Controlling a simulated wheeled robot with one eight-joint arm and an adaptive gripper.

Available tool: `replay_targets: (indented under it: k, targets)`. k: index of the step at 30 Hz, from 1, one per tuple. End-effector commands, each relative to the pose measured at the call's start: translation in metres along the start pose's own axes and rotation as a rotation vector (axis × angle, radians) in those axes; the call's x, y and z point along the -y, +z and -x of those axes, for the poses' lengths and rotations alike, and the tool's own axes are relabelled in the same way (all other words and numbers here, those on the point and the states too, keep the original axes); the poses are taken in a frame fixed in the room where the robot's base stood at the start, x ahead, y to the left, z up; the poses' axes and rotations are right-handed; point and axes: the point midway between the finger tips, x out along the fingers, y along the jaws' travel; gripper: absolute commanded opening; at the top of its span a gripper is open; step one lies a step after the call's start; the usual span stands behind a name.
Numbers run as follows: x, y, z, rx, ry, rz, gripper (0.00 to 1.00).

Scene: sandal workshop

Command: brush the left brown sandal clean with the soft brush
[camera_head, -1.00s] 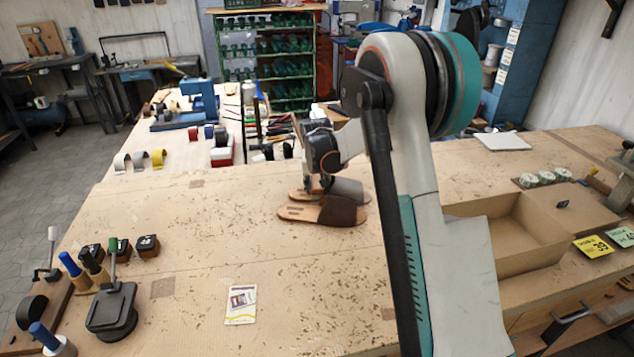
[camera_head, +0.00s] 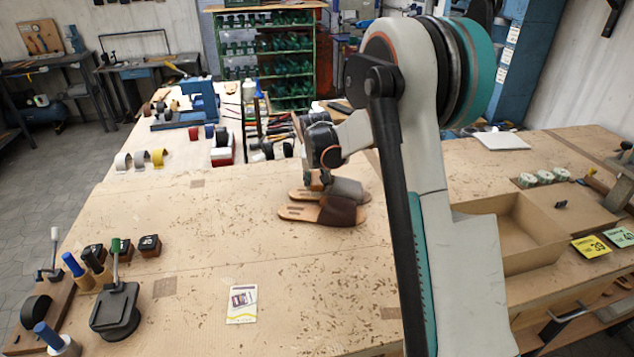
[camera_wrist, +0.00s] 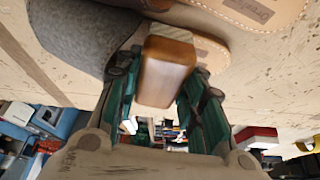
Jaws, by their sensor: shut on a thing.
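The brown sandal (camera_head: 338,211) lies on the bench in the head view, nearer to me, with a dark brown strap and tan sole. A grey-strapped sandal (camera_head: 348,189) lies just behind it. My gripper (camera_head: 318,178) is above the sole of the grey-strapped sandal. In the wrist view my gripper (camera_wrist: 163,82) is shut on the brush, a wooden block (camera_wrist: 166,68). The grey strap (camera_wrist: 72,36) is left of it, and a stamped tan insole (camera_wrist: 258,8) is at top right.
An open cardboard box (camera_head: 512,235) stands on the right of the bench. A card (camera_head: 242,304) lies at the front. Stamps and a black press (camera_head: 115,309) stand at front left. The bench between them and the sandals is clear.

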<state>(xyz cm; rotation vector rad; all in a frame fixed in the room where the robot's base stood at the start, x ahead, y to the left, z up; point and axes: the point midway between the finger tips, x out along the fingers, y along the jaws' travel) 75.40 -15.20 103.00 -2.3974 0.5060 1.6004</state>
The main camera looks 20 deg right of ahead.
Motion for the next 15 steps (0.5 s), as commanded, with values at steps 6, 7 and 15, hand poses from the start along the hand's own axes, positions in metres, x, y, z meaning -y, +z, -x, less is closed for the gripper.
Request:
replay_targets:
  k: [6, 7, 15]
  targets:
    - [0.0, -0.009, 0.021, -0.001, 0.0, 0.0, 0.12]
    - [0.0, -0.01, 0.024, -0.001, 0.0, 0.0, 0.12]
    - [-0.001, -0.019, 0.046, -0.001, 0.0, 0.0, 0.12]
